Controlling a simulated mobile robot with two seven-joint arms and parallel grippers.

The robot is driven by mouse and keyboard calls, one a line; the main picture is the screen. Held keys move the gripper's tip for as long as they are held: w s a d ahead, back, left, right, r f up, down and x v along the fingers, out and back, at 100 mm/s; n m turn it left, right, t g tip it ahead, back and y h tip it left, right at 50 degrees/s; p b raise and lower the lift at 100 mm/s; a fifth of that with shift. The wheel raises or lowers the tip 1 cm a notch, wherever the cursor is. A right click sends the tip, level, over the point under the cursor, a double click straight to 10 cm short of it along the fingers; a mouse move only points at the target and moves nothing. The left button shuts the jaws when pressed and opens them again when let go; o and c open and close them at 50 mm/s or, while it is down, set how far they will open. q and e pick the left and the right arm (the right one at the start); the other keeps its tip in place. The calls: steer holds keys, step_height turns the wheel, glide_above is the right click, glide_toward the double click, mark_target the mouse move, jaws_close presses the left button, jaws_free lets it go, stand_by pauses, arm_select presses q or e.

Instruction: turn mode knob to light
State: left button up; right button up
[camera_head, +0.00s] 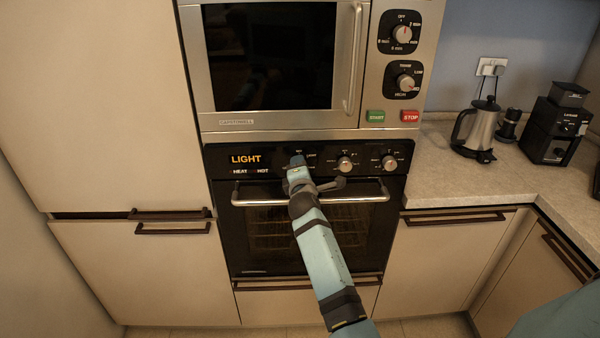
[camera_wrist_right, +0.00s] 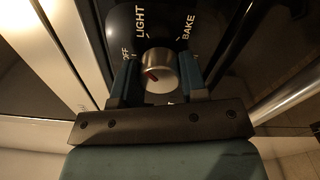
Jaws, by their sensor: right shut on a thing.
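The mode knob (camera_wrist_right: 160,64) is a round silver knob with a red mark, set in the black oven panel (camera_head: 225,159). My right gripper (camera_wrist_right: 158,82) is shut on it, with one finger on each side. In the wrist view the words OFF, LIGHT and BAKE stand around the knob. The red mark lies on the OFF side of the knob face, but its exact pointing is hard to tell. My left gripper is not in view.
Two more oven knobs (camera_head: 345,163) sit right of my gripper. The oven handle (camera_head: 365,192) runs just below, close to my right wrist. A microwave (camera_head: 270,118) is above. A kettle (camera_head: 478,127) and a black coffee machine (camera_head: 553,130) stand on the right counter (camera_head: 450,180).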

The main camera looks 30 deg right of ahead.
steer(key=shift+m+b, duration=0.45)
steer(key=shift+m, duration=0.75)
steer(key=shift+r, duration=0.1)
steer(key=o, duration=0.9)
steer(key=shift+w, duration=0.1)
